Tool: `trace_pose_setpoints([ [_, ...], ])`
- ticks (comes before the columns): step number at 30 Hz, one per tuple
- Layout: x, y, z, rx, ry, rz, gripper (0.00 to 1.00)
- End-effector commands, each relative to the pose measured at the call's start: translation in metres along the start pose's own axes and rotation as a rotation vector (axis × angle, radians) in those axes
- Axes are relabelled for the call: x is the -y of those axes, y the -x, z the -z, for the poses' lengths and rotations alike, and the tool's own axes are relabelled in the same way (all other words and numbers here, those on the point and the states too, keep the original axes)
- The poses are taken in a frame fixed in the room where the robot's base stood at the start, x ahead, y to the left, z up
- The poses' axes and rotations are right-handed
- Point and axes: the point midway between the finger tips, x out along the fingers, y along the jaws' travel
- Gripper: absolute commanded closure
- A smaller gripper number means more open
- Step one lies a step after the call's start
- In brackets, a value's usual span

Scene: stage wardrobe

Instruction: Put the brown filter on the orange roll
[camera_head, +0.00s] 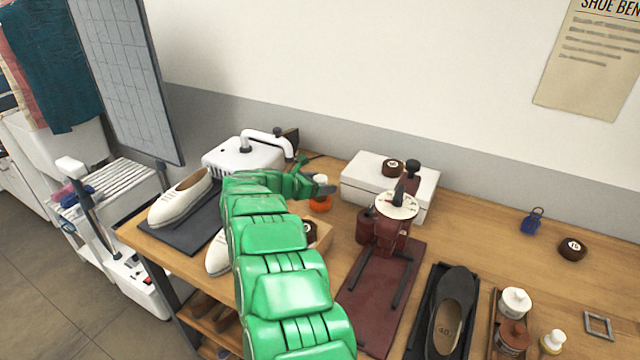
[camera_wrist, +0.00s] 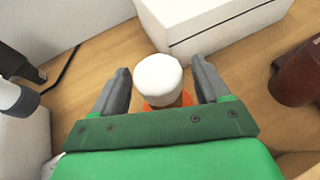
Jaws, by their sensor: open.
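My green gripper (camera_head: 316,187) is open over the back of the bench. In the wrist view its two grey fingers (camera_wrist: 160,80) stand on either side of a white round-topped piece (camera_wrist: 160,78). Orange (camera_wrist: 182,98) shows beneath that piece; in the head view an orange thing (camera_head: 320,207) sits on the bench under the fingertips. I take it for the orange roll. Nothing is plainly named as the brown filter. Brown round pucks with pale labels sit on the white box (camera_head: 393,167), at the right (camera_head: 572,248) and, partly hidden, beside my arm (camera_head: 309,231).
A white box (camera_head: 430,190) stands right of the gripper, and a white machine (camera_head: 243,155) left. A dark red press (camera_head: 388,240) is on the right. Pale shoes (camera_head: 180,200), a dark shoe (camera_head: 452,310) and small jars (camera_head: 515,301) lie around.

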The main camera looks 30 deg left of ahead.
Motion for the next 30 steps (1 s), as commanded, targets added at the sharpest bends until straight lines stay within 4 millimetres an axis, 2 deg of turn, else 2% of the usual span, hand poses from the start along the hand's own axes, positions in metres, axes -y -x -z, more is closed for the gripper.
trace_pose_setpoints([
  [7,0.0,0.003,-0.002,0.0,0.0,0.0,0.25],
  [14,0.0,0.024,-0.003,-0.001,0.0,0.0,0.25],
  [24,-0.001,0.085,-0.002,-0.001,0.001,-0.002,0.25],
  [30,-0.001,0.113,-0.002,-0.001,0.0,-0.003,0.25],
])
